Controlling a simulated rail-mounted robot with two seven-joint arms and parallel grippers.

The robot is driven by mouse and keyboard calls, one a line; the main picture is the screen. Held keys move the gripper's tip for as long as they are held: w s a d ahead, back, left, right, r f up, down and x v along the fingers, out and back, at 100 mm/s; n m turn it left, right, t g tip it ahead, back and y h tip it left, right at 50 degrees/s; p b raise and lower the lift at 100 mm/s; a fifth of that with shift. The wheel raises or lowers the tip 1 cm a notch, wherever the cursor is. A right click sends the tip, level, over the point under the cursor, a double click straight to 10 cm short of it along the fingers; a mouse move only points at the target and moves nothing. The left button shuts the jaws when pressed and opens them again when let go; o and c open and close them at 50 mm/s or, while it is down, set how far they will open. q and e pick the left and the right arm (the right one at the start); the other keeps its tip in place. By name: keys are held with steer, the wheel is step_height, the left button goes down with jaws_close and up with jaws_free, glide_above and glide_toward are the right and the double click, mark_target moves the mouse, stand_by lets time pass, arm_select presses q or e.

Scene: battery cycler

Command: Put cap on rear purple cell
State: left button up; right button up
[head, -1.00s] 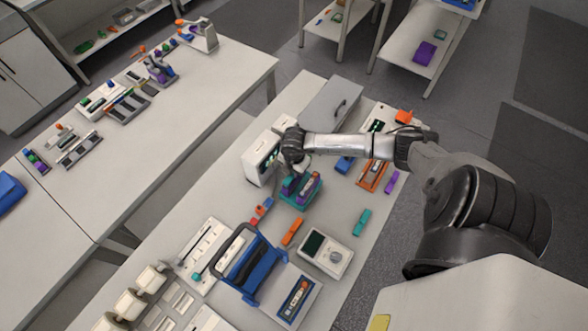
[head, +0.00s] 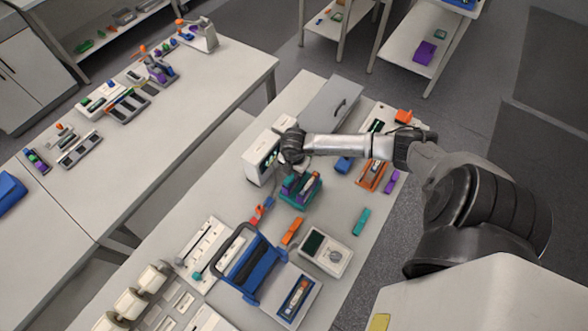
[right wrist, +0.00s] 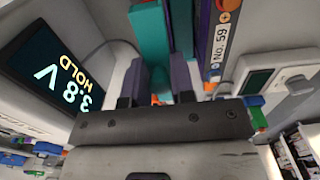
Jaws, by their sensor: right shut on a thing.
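The teal holder (head: 297,197) stands on the bench beside the white instrument, with purple parts and a pale, labelled cell upright in it. My right gripper (head: 297,170) is directly above and behind the holder, pointing down. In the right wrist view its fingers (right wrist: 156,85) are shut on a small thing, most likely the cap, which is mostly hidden. A teal part (right wrist: 151,40) shows beyond the fingers. A purple part (right wrist: 206,50) and a label reading No. 59 are just right of them. I cannot tell whether the cap touches the rear cell. My left gripper is not in view.
The white instrument (head: 257,160) stands close left of the gripper; its display (right wrist: 55,65) reads 3.8 V HOLD. A grey box (head: 330,103) is behind. An orange tray (head: 371,177) is right. A blue-handled device (head: 262,268) and a meter (head: 325,254) are in front.

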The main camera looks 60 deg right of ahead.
stand_by(0.4)
steer(key=shift+f, duration=0.4)
stand_by(0.5)
steer(key=o, duration=1)
steer(key=o, duration=0.5)
steer(key=shift+c, duration=0.2)
steer(key=shift+r, duration=0.1)
